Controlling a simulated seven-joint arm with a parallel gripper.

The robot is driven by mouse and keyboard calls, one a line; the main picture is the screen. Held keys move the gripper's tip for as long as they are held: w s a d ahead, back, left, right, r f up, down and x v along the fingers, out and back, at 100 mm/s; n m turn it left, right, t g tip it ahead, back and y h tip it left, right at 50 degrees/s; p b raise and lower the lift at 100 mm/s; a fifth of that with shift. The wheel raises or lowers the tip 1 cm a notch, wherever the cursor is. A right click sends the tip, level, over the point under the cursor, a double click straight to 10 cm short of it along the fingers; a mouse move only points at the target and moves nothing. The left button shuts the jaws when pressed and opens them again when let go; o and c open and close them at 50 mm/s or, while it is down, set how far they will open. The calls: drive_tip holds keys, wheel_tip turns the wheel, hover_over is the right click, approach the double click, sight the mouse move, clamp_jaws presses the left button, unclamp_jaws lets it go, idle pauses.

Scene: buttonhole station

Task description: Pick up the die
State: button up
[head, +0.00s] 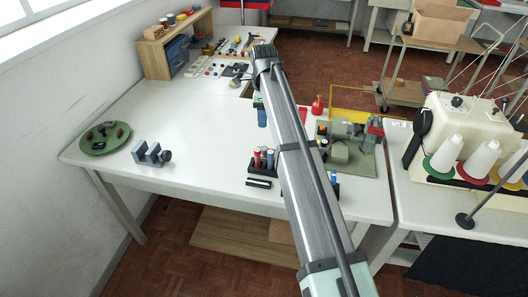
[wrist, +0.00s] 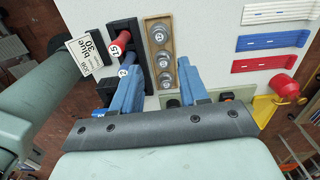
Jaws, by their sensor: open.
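In the wrist view, three round metal dies lie in a row in a narrow wooden tray: a far die (wrist: 159,34), a middle die (wrist: 162,57) and a near die (wrist: 165,81). Each has a small pale mark, too small to read surely. The tray (wrist: 151,22) lies on the white table. My gripper (wrist: 157,68) is open, its two blue fingers on either side of the tray's near part, with nothing held between them. I cannot tell how high the fingertips are above the tray.
Left of the tray, a black rack (wrist: 139,40) holds red- and blue-ended tools close to my left finger. White, blue and red strips lie right of it, with a red bottle (wrist: 286,86). In the head view, a green machine (head: 350,150) stands right of my arm.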

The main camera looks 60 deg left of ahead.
sight(264, 148)
wheel_tip(264, 148, down, 14)
drive_tip(key=shift+r, duration=0.1)
clamp_jaws()
idle(1.1)
